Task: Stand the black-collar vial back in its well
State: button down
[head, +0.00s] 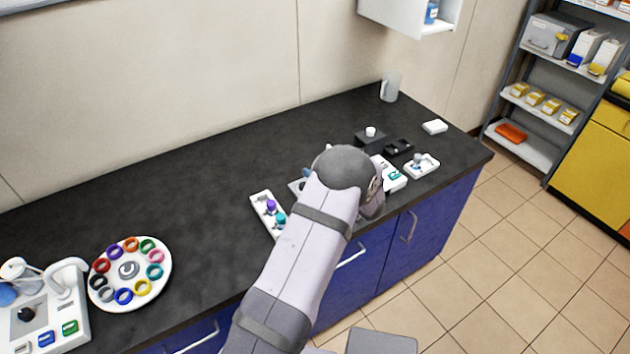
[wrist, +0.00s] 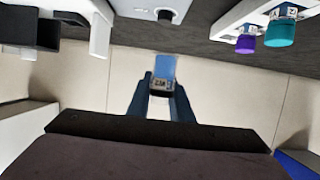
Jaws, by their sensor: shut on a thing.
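In the wrist view my gripper (wrist: 161,90) is shut on a small vial (wrist: 162,68) with a clear blue body. A dark band with a pale label shows on it between the fingertips; I cannot clearly tell whether this is the black collar. The vial is held clear, with wall behind it and no contact visible. In the head view my arm hides the gripper and the vial. Which well is the vial's own cannot be told from these views.
A white rack (head: 259,202) holds purple-capped (head: 271,206) and teal-capped (head: 280,219) vials left of my arm. A white carousel (head: 165,272) with coloured rings and a white station (head: 79,337) stand further left. Small devices and trays crowd the right end. The back-left counter (head: 150,180) is clear.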

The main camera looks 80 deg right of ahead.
jog(key=shift+r, duration=0.2)
jog(key=shift+w+d+r+m+g+h+b, duration=2.1)
jog(key=shift+w+d+r+m+g+b, duration=1.2)
jog(key=shift+w+d+m+g, duration=1.3)
jog(key=w+a+f+m+g+b, duration=0.2)
jog(key=w+a+f+m+g, duration=0.15)
jog(key=w+a+f, duration=0.45)
jog(key=shift+n+g+y, duration=0.25)
jog(key=shift+g+y, duration=0.05)
jog(key=shift+g, duration=0.15)
jog(key=shift+s+a+f+p, duration=0.2)
jog(key=shift+s+f+p, duration=0.15)
jog(key=shift+f, duration=1.15)
jog(key=shift+s+a+f+p, duration=0.2)
jog(key=shift+s+f, duration=0.2)
jog(key=shift+f, duration=1.05)
jog(key=shift+s+a+f+p, duration=0.15)
jog(key=shift+s+f+p, duration=0.2)
jog(key=shift+f, duration=1.15)
jog(key=shift+f, duration=0.15)
jog(key=c, duration=1.9)
grip_release()
jog(key=shift+c, duration=0.2)
jog(key=shift+o, duration=0.4)
